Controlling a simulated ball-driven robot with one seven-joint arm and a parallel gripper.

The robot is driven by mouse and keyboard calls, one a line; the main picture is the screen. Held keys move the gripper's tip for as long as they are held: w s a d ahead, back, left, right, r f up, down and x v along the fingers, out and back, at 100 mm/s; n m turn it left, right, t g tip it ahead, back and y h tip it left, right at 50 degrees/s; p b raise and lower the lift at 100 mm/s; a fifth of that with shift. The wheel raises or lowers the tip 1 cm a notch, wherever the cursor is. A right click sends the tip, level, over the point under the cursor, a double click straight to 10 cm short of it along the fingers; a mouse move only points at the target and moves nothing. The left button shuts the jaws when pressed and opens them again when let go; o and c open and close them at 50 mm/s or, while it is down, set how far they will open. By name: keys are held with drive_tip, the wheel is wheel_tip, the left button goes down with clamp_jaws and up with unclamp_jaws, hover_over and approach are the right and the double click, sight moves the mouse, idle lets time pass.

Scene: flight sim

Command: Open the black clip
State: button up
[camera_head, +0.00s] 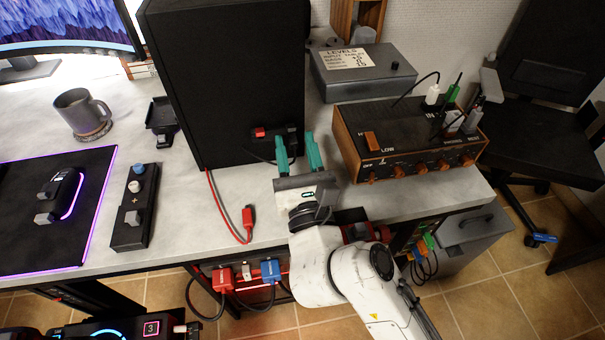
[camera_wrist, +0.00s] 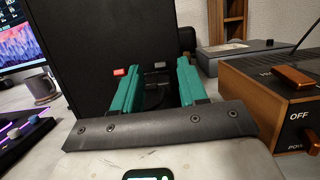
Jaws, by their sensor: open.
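The large black speaker box (camera_head: 228,70) stands on the desk with a terminal panel low on the face toward me. A red clip (camera_head: 259,132) sits on the left of that panel, also in the wrist view (camera_wrist: 118,72). The black clip (camera_head: 291,129) is to its right; it shows as a dark grey tab in the wrist view (camera_wrist: 159,66). My gripper (camera_head: 295,141) has teal fingers, spread open and pointing at the panel. In the wrist view the black clip lies between the fingertips, with nothing seen gripped. I cannot tell whether the fingers touch it.
A red cable (camera_head: 222,207) lies on the desk left of my gripper. An amplifier with wooden sides (camera_head: 405,140) stands close on the right, with a grey box (camera_head: 362,72) behind it. A black controller (camera_head: 134,207) and a mug (camera_head: 80,112) are farther left.

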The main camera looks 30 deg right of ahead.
drive_tip(key=b+v, duration=0.1)
drive_tip(key=v, duration=0.8)
drive_tip(key=shift+b, duration=0.3)
